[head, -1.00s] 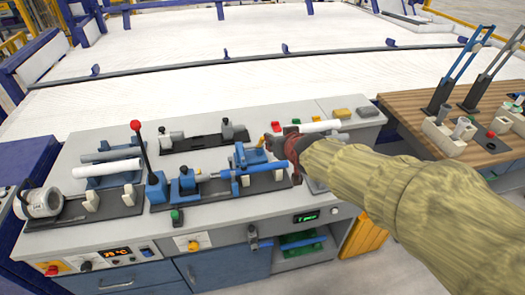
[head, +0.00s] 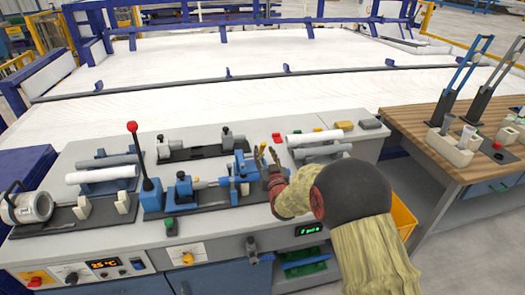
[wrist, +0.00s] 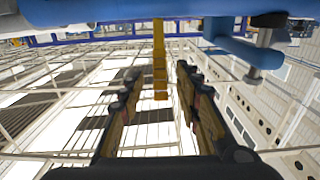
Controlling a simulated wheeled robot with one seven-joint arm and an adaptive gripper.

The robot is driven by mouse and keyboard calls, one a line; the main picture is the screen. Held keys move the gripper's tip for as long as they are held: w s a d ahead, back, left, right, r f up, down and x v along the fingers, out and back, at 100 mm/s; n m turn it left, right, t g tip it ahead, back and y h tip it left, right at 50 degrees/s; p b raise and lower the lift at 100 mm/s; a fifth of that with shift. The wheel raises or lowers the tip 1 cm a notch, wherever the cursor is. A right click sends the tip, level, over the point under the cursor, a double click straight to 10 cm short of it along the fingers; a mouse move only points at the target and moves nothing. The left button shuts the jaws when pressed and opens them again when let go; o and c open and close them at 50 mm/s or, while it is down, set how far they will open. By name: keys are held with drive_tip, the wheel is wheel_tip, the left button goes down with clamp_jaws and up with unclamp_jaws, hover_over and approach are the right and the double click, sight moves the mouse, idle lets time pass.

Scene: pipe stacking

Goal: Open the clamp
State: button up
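The clamp is a blue fixture (head: 240,166) on a dark plate at the middle of the grey bench in the head view. A grey pipe piece runs toward it from a blue block on its left. My gripper (head: 268,156) is just right of the clamp, its fingers pointing up. A blue bar (wrist: 150,12) crosses the top of that view, beyond the fingertips. Whether any finger touches the clamp is hard to tell.
A lever with a red knob (head: 132,127) stands left of the clamp. A white pipe (head: 102,175) lies at left and another white pipe (head: 314,137) lies behind my arm. A wooden table (head: 440,125) is at right.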

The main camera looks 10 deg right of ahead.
sight(263, 149)
drive_tip(key=shift+w+b, duration=0.5)
drive_tip(key=shift+w, duration=1.6)
drive_tip(key=shift+c, duration=0.2)
drive_tip(key=c, duration=0.7)
clamp_jaws()
